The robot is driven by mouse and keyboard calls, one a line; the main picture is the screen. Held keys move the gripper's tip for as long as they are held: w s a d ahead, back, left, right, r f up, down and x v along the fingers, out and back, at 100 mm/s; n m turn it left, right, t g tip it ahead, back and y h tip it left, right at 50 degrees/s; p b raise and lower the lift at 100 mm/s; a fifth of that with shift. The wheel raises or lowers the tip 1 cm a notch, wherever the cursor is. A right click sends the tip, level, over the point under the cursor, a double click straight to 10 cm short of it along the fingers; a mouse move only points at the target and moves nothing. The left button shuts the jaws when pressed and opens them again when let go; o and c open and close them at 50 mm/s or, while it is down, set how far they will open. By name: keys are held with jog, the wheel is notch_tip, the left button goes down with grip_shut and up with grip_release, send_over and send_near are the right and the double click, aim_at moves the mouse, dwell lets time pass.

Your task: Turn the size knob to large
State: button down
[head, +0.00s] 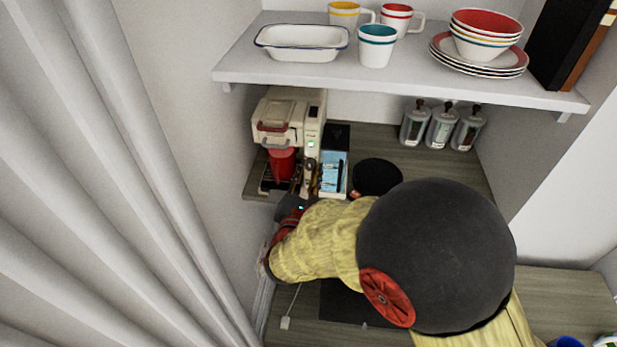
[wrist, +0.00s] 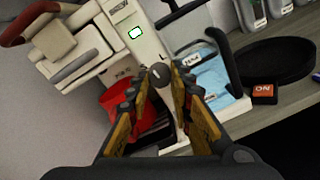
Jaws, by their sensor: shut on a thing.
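The coffee machine (head: 287,113) is cream-coloured with a red-trimmed handle and stands on the counter at the back left. Its front panel shows in the wrist view (wrist: 128,22) with a lit green-white display. The small dark round size knob (wrist: 159,74) sits low on that panel, with a letter that looks like L just above it. My gripper (wrist: 161,82) has its yellow-padded fingers on either side of the knob, closed on it. The knob's pointer is too small to read surely. In the head view my arm partly hides my gripper (head: 305,192).
A red cup (head: 282,164) stands in the machine's bay. Several grey canisters (head: 442,127) stand behind. A shelf of crockery (head: 330,80) overhangs.

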jog(key=m+b, duration=0.1)
jog(key=m, duration=0.2)
jog(key=shift+m+b, duration=0.3)
jog(key=m, duration=0.5)
jog(key=shift+y, duration=0.3)
jog(key=shift+m, duration=0.3)
jog(key=c, duration=1.7)
grip_release()
jog(key=shift+o, duration=0.6)
jog(key=shift+r, duration=0.1)
jog(key=s+a, duration=0.1)
jog(key=s, duration=1.1)
jog(key=shift+a+r, duration=0.25)
jog(key=shift+a, duration=0.15)
